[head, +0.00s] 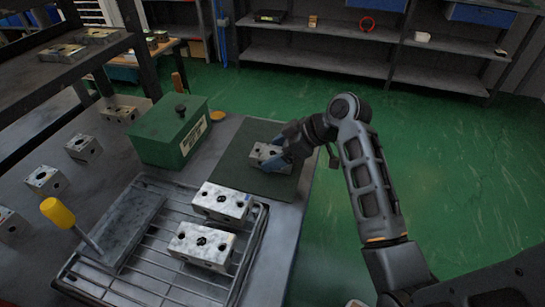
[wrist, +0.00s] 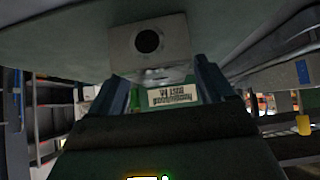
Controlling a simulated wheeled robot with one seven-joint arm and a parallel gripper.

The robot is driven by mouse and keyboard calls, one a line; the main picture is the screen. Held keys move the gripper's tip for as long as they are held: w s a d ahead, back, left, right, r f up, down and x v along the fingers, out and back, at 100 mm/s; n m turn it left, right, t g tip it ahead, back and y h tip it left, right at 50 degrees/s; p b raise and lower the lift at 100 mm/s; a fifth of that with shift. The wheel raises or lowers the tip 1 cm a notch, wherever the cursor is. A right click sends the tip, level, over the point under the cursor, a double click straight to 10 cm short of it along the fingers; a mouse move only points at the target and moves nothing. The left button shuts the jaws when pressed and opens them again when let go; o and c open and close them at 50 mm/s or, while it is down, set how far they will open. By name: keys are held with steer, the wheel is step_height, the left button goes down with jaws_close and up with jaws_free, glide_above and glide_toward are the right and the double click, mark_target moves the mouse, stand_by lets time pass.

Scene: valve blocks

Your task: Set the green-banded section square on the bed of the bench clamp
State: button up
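A pale grey block (head: 268,157) with a round dark bore sits on the dark green mat (head: 232,172). My gripper (head: 272,158) is at this block, with blue fingers on either side. In the wrist view the block (wrist: 150,45) lies beyond and between the fingertips of my gripper (wrist: 160,70); whether they press on it is unclear. No green band shows on this block. Two more pale blocks, one farther (head: 221,202) and one nearer (head: 202,246), stand on the wire rack. I cannot make out a bench clamp for certain.
A green box (head: 170,128) with a black knob stands left of the mat. A grey slab (head: 130,228) lies on the wire rack (head: 155,287), near a yellow handle (head: 57,211). Several blocks line the left. The green floor right of the bench is clear.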

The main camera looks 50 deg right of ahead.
steer(key=shift+r, duration=0.1)
steer(key=c, duration=1.3)
